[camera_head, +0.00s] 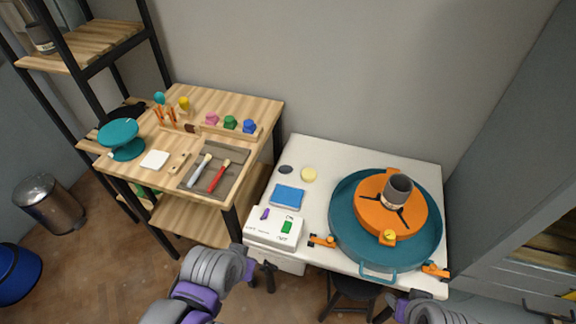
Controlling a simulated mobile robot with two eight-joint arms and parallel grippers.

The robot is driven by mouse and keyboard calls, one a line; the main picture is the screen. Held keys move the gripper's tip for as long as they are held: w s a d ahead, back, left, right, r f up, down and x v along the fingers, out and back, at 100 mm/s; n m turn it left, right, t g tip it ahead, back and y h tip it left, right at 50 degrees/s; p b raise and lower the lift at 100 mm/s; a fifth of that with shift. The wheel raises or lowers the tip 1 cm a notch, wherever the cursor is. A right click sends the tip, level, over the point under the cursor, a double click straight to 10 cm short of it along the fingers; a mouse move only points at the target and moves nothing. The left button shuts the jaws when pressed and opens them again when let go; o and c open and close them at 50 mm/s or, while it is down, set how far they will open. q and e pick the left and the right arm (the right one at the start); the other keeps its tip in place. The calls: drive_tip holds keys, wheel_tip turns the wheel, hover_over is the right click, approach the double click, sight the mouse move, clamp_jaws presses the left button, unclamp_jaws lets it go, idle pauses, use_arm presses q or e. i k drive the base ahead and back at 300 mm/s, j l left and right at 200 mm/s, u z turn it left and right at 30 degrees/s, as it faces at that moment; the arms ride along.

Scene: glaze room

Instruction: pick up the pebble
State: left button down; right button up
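The likely pebble is a small dark grey oval (286,169) lying flat on the white table (318,160), near its back left part. It is left of a pale yellow round piece and behind a blue block. My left gripper (262,277) is low in front of the table's front left corner, well apart from the pebble. Its dark fingers are small and hard to make out. My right arm shows only in part at the bottom edge, right of centre, and its fingers cannot be made out. Nothing covers the pebble.
A yellow round piece (309,175), a blue block (287,196) and a white box (273,228) share the table with a large teal basin (343,238) holding an orange fixture and a grey cup (398,189). A wooden workbench (240,103) with tools stands left.

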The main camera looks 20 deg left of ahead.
sight(283, 169)
drive_tip(key=j+z, duration=0.1)
drive_tip(key=z, duration=0.8)
drive_tip(key=j+z, duration=0.35)
drive_tip(key=k+j+z, duration=0.1)
drive_tip(key=j+z, duration=0.25)
drive_tip(key=k+j+z, duration=0.15)
drive_tip(key=z, duration=0.2)
drive_tip(key=k+j, duration=0.2)
drive_tip(key=j, duration=0.15)
drive_tip(key=k+j+z, duration=0.15)
drive_tip(key=j, duration=0.2)
drive_tip(key=k+j, duration=0.25)
drive_tip(key=j+z, duration=0.05)
drive_tip(key=j, duration=0.05)
